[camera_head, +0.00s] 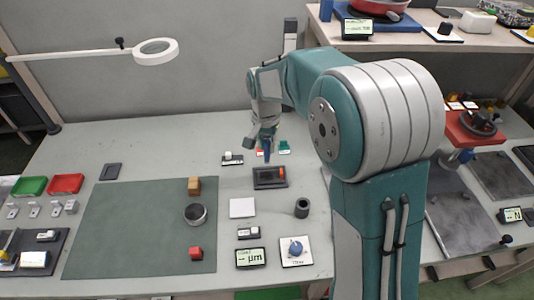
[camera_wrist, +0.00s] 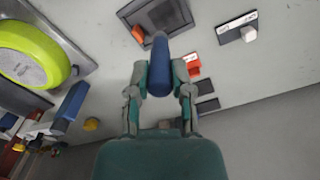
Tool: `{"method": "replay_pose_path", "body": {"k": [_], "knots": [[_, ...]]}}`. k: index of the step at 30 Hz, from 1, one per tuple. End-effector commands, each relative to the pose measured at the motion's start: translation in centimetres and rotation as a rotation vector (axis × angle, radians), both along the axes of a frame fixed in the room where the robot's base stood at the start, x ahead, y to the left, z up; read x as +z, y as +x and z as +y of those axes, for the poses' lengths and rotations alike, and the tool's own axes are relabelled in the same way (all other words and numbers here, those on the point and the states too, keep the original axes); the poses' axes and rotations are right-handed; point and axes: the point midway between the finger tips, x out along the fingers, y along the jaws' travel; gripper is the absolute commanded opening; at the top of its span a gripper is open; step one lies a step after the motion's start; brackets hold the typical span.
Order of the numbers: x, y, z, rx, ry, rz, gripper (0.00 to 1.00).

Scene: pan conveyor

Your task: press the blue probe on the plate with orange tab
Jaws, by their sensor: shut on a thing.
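My gripper (camera_head: 265,140) is shut on the blue probe (camera_head: 267,150), which points down over the table. In the wrist view the probe (camera_wrist: 159,65) stands between the two fingers of my gripper (camera_wrist: 161,88). The dark plate (camera_head: 262,184) with the orange tab (camera_head: 281,171) lies on the table just in front of the probe. In the wrist view the probe's end overlaps the near edge of the plate (camera_wrist: 181,24), and the orange tab (camera_wrist: 138,33) is to its left. The probe's tip appears at the plate's back edge; I cannot tell whether it touches.
A red piece (camera_wrist: 193,64) and a small dark stand with a white block (camera_wrist: 249,34) lie near the plate. A white square (camera_head: 242,208), a dark cylinder (camera_head: 302,208) and a µm display (camera_head: 250,258) are in front. A green mat (camera_head: 125,230) lies left.

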Motion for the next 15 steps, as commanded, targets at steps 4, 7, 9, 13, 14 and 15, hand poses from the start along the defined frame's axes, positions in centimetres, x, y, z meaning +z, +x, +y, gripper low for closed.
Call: {"method": "replay_pose_path", "body": {"k": [4,7,9,13,14,15], "knots": [[-0.5,0.4,-0.1,-0.009,-0.001,0.000,0.00],[-1.2,0.3,-0.1,-0.009,-0.001,0.003,0.00],[-1.9,0.3,-0.1,-0.008,-0.001,0.002,0.00],[-3.2,0.3,-0.1,-0.008,-0.001,0.002,0.00],[-3.5,0.3,-0.1,-0.008,-0.001,0.003,0.00],[-3.9,0.3,-0.1,-0.008,-0.001,0.003,0.00]]}}
